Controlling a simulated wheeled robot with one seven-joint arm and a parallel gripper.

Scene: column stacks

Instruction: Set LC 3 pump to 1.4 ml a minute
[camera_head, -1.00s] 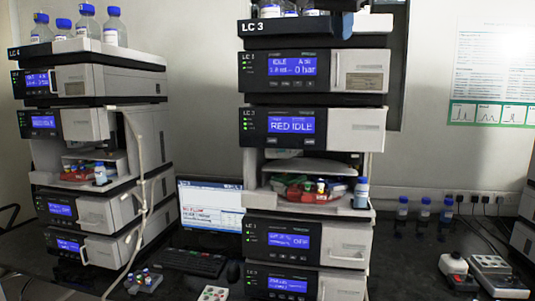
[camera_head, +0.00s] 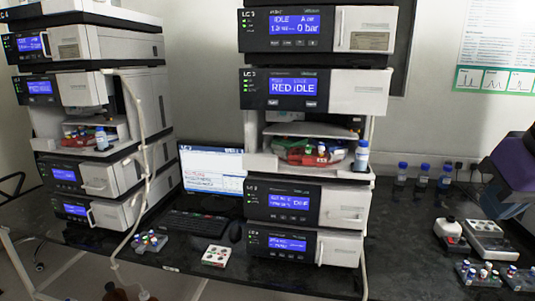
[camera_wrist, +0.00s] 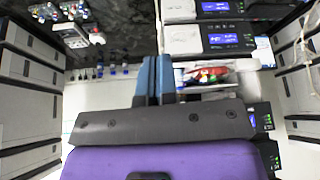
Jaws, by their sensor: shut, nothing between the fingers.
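The LC 3 stack stands in the middle of the head view. Its pump (camera_head: 374,30) is the uppermost unit showing, with a blue display (camera_head: 295,22) reading IDLE and 0 bar; the flow figure is too blurred to read surely. Small buttons sit in a row under the display.
Below the pump are a RED IDLE unit (camera_head: 358,92), an open sampler with red tray (camera_head: 300,151) and two more units. Another stack (camera_head: 135,50) stands left. Bottles (camera_head: 422,178), a hotplate-like grey box (camera_head: 487,238) and vial racks (camera_head: 485,273) are on the bench at right.

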